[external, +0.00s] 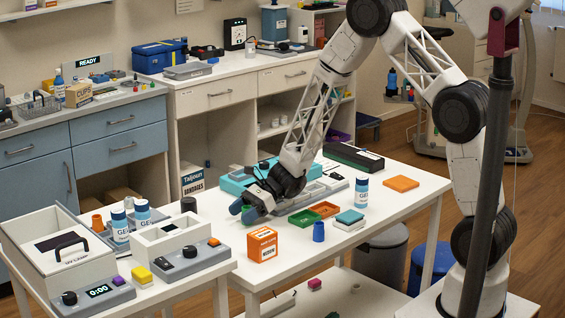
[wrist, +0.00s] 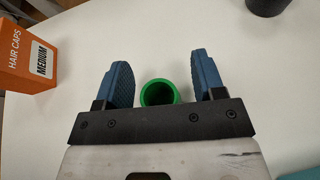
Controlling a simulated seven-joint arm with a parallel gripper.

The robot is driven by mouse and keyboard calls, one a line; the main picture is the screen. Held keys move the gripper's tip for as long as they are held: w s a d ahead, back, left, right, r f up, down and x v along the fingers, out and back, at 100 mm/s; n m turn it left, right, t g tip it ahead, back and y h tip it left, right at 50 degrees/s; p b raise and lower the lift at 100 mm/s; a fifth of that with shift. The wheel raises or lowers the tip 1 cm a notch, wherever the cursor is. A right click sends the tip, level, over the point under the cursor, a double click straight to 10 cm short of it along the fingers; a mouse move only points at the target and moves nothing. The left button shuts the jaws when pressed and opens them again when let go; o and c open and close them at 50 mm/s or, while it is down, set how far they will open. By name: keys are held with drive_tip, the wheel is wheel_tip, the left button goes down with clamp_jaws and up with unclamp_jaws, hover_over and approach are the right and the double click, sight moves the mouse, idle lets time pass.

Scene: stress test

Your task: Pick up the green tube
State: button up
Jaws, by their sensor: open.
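The green tube (wrist: 160,92) shows in the wrist view as a round, open-topped ring on the white table. It lies between the two blue fingers of my gripper (wrist: 162,66), close to the dark palm edge in the picture. A gap shows on both sides of it, so the fingers do not touch it. My gripper is open. In the external view my gripper (external: 244,211) is low over the white table, left of the green tray (external: 325,209).
An orange hair caps box (wrist: 26,62) stands left of my gripper in the wrist view. A dark cylinder (wrist: 267,5) is at the top right. In the external view a blue cup (external: 318,231), a white bottle (external: 361,193) and a red tray (external: 304,218) are nearby.

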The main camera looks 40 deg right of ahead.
sight(244, 209)
drive_tip(key=shift+c, duration=0.4)
drive_tip(key=c, duration=0.9)
drive_tip(key=shift+r, duration=0.2)
drive_tip(key=shift+r, duration=1.35)
drive_tip(key=shift+s+d+r, duration=0.15)
drive_tip(key=shift+s+r, duration=0.1)
drive_tip(key=shift+s, duration=0.05)
drive_tip(key=s+d, duration=0.1)
drive_tip(key=s, duration=0.3)
drive_tip(key=s+d+r, duration=0.1)
drive_tip(key=s+d, duration=0.1)
drive_tip(key=s, duration=0.3)
drive_tip(key=s+d, duration=0.2)
drive_tip(key=s, duration=0.3)
drive_tip(key=shift+s+d+r, duration=0.1)
drive_tip(key=shift+s+r, duration=0.1)
drive_tip(key=shift+s, duration=0.05)
